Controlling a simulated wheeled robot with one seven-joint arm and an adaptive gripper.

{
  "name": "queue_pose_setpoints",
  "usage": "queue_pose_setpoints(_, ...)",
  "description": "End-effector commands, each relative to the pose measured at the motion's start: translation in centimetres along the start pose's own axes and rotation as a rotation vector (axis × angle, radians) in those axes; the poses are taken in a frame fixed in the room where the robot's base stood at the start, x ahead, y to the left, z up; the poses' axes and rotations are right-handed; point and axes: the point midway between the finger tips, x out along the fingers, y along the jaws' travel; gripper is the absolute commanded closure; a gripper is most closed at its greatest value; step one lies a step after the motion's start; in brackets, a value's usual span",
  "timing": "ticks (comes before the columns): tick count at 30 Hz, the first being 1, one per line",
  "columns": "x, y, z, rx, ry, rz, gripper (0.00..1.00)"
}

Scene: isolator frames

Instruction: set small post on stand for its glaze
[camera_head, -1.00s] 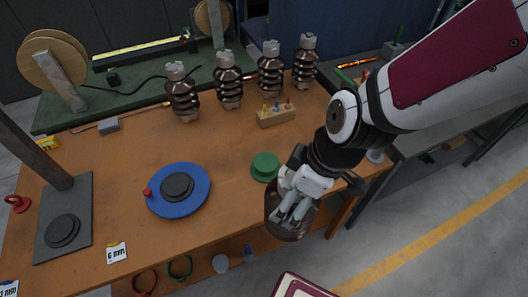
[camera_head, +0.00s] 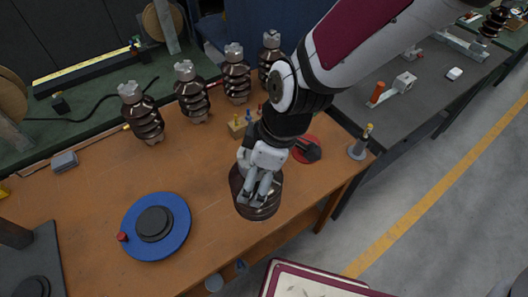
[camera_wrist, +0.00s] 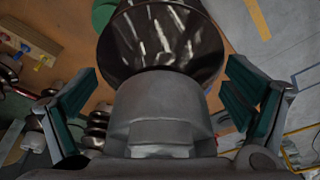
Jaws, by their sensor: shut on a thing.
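My gripper (camera_head: 260,192) is shut on a dark brown glazed post (camera_head: 254,207) above the front right part of the wooden table. In the wrist view, the post's grey end cap (camera_wrist: 163,112) sits between my fingers, with its glossy brown body (camera_wrist: 165,42) beyond. The post's far end is hidden. A blue round stand (camera_head: 184,222) with a dark grey raised centre and a red knob (camera_head: 122,237) stands left of my gripper, its centre empty. A dark flat base with a column (camera_head: 15,233) is at the lower left, partly cut off.
Several taller ribbed brown posts (camera_head: 191,92) stand along the table's back. A wooden block with coloured pegs (camera_head: 237,128) and a red disc (camera_head: 308,148) lie beyond my gripper. A green disc (camera_wrist: 103,14) shows in the wrist view. The table between the blue stand and back posts is clear.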

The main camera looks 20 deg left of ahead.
Motion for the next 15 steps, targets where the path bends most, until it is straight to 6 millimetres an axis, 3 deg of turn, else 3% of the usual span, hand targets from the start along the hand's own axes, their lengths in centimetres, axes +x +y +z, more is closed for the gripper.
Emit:
queue_pose_setpoints(3,0.7,2.5,-1.1,-0.006,0.006,0.007,0.66)
queue_pose_setpoints(15,2.1,8.3,-3.9,-0.006,0.007,0.007,0.66)
